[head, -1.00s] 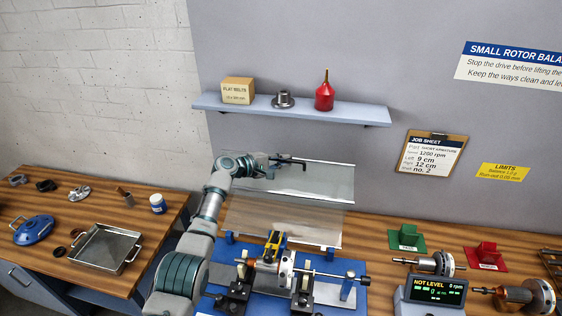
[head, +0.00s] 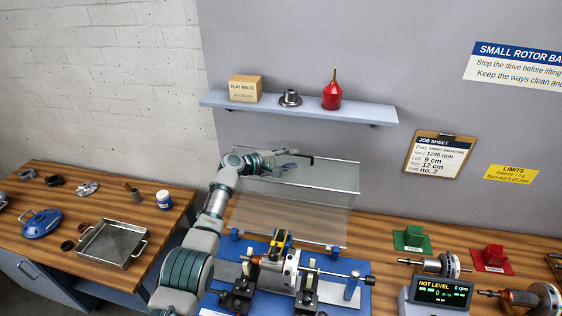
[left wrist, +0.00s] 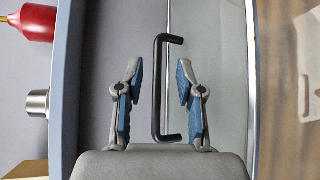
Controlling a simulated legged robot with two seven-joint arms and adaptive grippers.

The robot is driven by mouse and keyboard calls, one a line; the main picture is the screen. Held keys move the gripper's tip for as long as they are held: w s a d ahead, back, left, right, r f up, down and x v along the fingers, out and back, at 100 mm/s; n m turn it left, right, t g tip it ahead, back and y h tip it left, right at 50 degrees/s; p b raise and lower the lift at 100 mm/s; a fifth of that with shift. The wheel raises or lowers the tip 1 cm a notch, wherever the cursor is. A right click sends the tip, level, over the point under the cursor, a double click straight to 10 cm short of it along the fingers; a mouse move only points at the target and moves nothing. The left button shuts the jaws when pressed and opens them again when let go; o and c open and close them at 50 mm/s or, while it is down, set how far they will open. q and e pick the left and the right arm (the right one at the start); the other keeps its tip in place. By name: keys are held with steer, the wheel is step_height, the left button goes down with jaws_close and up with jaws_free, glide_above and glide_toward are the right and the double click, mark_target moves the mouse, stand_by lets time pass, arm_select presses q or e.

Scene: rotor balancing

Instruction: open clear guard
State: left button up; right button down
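The clear guard (head: 320,178) stands raised behind the balancing machine (head: 285,275), its upper edge near the wall below the shelf. A second clear panel (head: 305,218) shows below it, over the machine's back. The guard's black handle (head: 308,157) is at its top edge. My left gripper (head: 288,167) is at this handle. In the left wrist view, the black handle (left wrist: 157,90) lies between the spread fingers of my left gripper (left wrist: 159,64), with gaps on both sides. The clear pane (left wrist: 215,50) shows behind the right finger. My right gripper is out of view.
A shelf (head: 215,100) with a belt box (head: 245,88), a metal part (head: 290,97) and a red bottle (head: 332,93) hangs just above the guard. A green stand (head: 412,239), a red stand (head: 493,260) and a display (head: 440,291) are at right. A metal tray (head: 112,243) sits left.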

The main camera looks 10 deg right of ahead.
arm_select(q)
steer(key=shift+v, duration=0.8)
steer(key=v, duration=1)
